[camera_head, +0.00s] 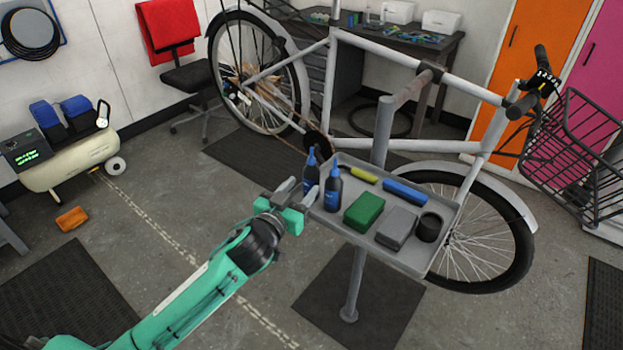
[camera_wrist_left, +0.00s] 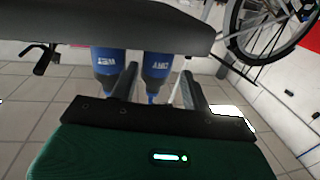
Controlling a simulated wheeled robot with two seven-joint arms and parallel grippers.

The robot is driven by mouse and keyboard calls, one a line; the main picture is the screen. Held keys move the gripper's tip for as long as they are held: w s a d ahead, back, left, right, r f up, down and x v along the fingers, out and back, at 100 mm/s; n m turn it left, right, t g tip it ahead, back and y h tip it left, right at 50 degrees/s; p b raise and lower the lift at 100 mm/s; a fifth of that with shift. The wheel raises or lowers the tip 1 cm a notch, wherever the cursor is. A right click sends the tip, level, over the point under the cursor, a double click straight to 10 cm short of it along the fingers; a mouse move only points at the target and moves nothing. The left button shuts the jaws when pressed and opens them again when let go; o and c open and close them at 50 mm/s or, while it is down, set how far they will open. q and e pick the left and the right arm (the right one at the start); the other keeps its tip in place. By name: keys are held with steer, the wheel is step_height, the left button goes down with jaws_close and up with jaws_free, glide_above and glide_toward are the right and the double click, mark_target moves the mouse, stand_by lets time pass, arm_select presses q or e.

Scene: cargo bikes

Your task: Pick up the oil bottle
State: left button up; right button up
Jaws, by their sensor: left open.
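Two similar dark bottles with blue nozzles stand upright at the left end of a grey tray (camera_head: 383,259): a rear-left bottle (camera_head: 311,173) and a front-right bottle (camera_head: 333,190). Their small labels are not readable, so I cannot tell which holds oil. My left gripper (camera_head: 298,191) is open and empty at the tray's left edge, close to the bottles. The left wrist view is upside down; the tray (camera_wrist_left: 120,25) is at the top. There, one bottle (camera_wrist_left: 157,66) appears between the open fingers, the other bottle (camera_wrist_left: 106,62) outside them. My right gripper is not in view.
The tray also holds a green block (camera_head: 364,212), a grey box (camera_head: 396,227), a black cup (camera_head: 429,227), a yellow tool (camera_head: 364,175) and a blue tool (camera_head: 405,193). A bike (camera_head: 400,145) stands close behind the tray. The floor at left is mostly open.

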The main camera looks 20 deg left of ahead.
mark_target(307, 183)
arm_select(q)
steer(key=w, duration=0.2)
steer(key=w+d+p, duration=0.1)
steer(key=w, duration=0.1)
steer(key=shift+d+r+p, duration=0.1)
steer(key=shift+r+p, duration=0.1)
steer(key=shift+p, duration=0.1)
steer(key=shift+w+d+f, duration=0.1)
steer(key=shift+w+f, duration=0.05)
steer(key=shift+w, duration=0.4)
steer(key=c, duration=0.8)
steer(key=shift+o, duration=0.2)
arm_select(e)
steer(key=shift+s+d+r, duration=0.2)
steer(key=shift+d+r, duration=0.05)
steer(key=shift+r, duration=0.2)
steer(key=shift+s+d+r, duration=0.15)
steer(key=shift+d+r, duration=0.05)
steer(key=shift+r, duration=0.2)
